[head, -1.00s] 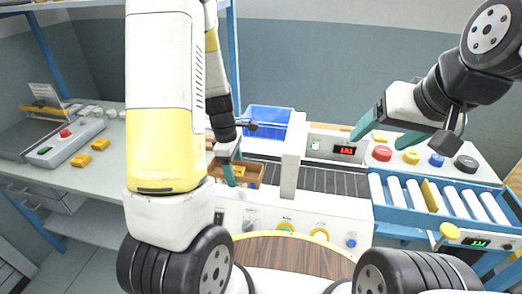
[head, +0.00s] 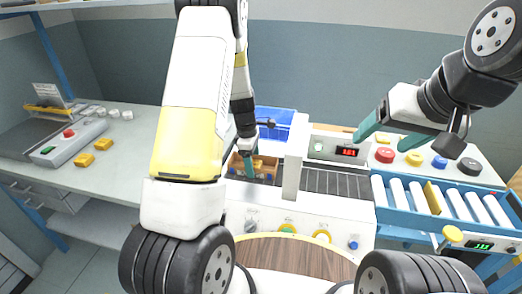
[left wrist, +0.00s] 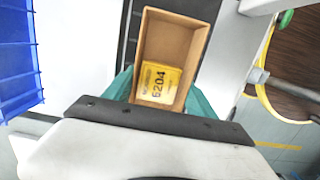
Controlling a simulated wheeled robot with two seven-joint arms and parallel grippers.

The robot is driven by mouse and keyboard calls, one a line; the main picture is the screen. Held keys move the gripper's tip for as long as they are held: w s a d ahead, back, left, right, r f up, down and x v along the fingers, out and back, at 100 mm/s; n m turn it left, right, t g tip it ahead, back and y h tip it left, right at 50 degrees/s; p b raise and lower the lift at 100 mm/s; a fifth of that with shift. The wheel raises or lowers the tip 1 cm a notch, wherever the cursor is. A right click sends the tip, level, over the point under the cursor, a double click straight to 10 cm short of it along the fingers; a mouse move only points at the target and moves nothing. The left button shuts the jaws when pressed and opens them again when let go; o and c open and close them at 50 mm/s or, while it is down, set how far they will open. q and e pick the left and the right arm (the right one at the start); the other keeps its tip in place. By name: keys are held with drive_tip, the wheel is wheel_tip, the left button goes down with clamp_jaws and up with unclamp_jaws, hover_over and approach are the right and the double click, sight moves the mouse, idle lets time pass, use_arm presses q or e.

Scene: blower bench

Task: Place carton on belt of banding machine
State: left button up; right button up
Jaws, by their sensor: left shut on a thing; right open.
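The carton (head: 266,163) is a small open brown box. In the left wrist view the carton (left wrist: 182,35) holds a yellow pack (left wrist: 158,82) marked 6204. My left gripper (head: 248,165) is shut on the carton, with teal fingers at its sides. The banding machine (head: 290,215) is white, with a dark belt (head: 340,183) and an upright white arch (head: 294,165). The carton is left of the arch, over or on the belt's left part; contact with the belt cannot be told. My right gripper (head: 388,132) is open and empty, above the machine's back right.
A blue bin (head: 274,120) stands behind the carton. A blue roller conveyor (head: 440,200) adjoins at the right, near several coloured round pieces. A grey bench (head: 120,150) with a control box (head: 70,142) and yellow packs (head: 94,151) is at left.

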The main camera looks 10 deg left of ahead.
use_arm(q)
drive_tip(key=o, duration=1.4)
drive_tip(key=shift+f, duration=0.1)
drive_tip(key=s+r+m+t+h, duration=0.1)
drive_tip(key=s+r+m, duration=0.15)
drive_tip(key=r, duration=0.85)
drive_tip(key=s+r+m+t, duration=0.1)
drive_tip(key=s+r+m, duration=0.15)
drive_tip(key=r, duration=0.75)
drive_tip(key=s+r+m+t, duration=0.1)
drive_tip(key=s+r+m, duration=0.2)
drive_tip(key=s, duration=0.3)
drive_tip(key=s+d+r+m+t, duration=0.1)
drive_tip(key=s+r+m, duration=0.3)
drive_tip(key=s, duration=0.3)
drive_tip(key=s+d+r+m+t, duration=0.1)
drive_tip(key=s+r+m+t, duration=0.1)
drive_tip(key=s+m, duration=0.4)
drive_tip(key=shift+s+d+r, duration=0.1)
drive_tip(key=shift+s+r, duration=0.05)
drive_tip(key=shift+r, duration=0.75)
